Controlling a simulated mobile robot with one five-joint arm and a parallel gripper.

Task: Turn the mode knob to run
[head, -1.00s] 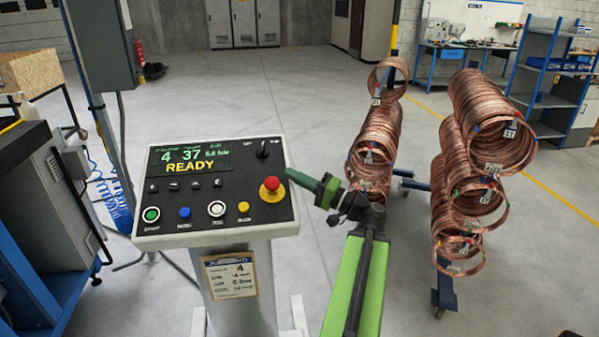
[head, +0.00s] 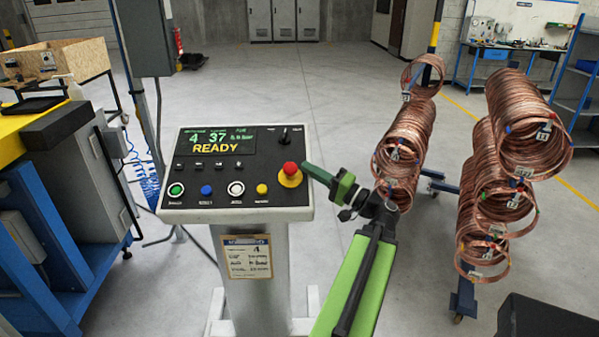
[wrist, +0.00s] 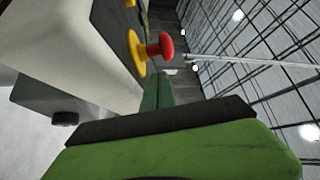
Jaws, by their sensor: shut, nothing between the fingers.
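The mode knob (head: 284,135) is a small black knob at the top right of the control panel (head: 240,165), with tiny labels on either side that I cannot read. The screen (head: 215,143) shows "READY" in yellow. My gripper (head: 308,167) is shut and empty, just right of the panel and close to the red emergency stop (head: 289,170). It is apart from the knob. In the wrist view my gripper (wrist: 157,88) points toward the panel's edge, near the red stop button (wrist: 160,46) on its yellow base. The knob is not clearly seen there.
The red button stands between my gripper and much of the panel. Several copper coils (head: 400,150) hang on a rack at the right. A blue machine bench (head: 50,200) stands at the left. Open floor (head: 330,75) lies behind the panel.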

